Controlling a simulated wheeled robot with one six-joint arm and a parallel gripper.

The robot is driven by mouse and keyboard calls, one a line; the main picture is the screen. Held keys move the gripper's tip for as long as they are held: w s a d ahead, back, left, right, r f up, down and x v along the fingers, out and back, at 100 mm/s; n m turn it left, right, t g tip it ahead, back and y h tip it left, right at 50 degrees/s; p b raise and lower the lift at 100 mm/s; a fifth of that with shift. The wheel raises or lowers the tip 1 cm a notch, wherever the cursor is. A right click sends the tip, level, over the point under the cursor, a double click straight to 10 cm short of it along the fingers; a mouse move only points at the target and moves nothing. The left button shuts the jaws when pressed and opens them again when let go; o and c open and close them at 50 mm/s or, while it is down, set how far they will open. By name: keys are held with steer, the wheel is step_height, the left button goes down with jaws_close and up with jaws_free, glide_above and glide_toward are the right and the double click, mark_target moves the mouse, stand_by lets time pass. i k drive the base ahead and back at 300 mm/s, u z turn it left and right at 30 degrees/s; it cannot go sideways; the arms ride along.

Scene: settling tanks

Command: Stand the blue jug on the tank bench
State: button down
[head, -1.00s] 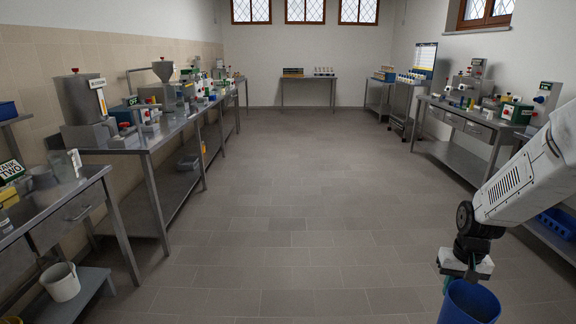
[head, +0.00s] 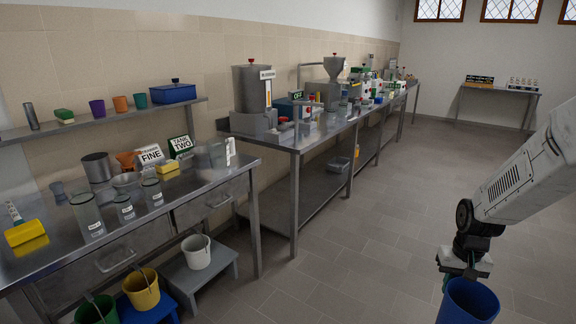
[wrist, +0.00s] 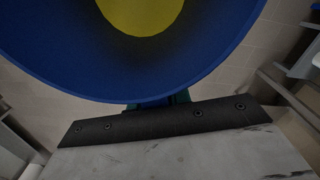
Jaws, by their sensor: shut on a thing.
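The blue jug (head: 468,303) is held by my gripper (head: 463,268) at the lower right of the head view, out over the floor. In the wrist view the jug (wrist: 60,62) fills the top, with its open mouth towards the camera and something yellow inside or at its bottom. My gripper is shut on it; the fingertips are mostly hidden by the jug. Steel benches line the left wall: a near one (head: 165,205) and a longer one (head: 300,140) behind it. A sign reading TANK TWO (head: 181,146) stands at the back of the near bench.
Glass jars (head: 88,213), a FINE sign (head: 150,155) and a yellow scoop-like thing (head: 25,233) crowd the near bench. Buckets, one yellow (head: 141,289) and one white (head: 197,252), stand below it. A wall shelf (head: 100,122) hangs above. The floor (head: 350,250) is clear.

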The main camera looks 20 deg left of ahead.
mark_target(49, 242)
steer(key=u, duration=0.95)
steer(key=i, duration=0.95)
steer(key=u, duration=0.8)
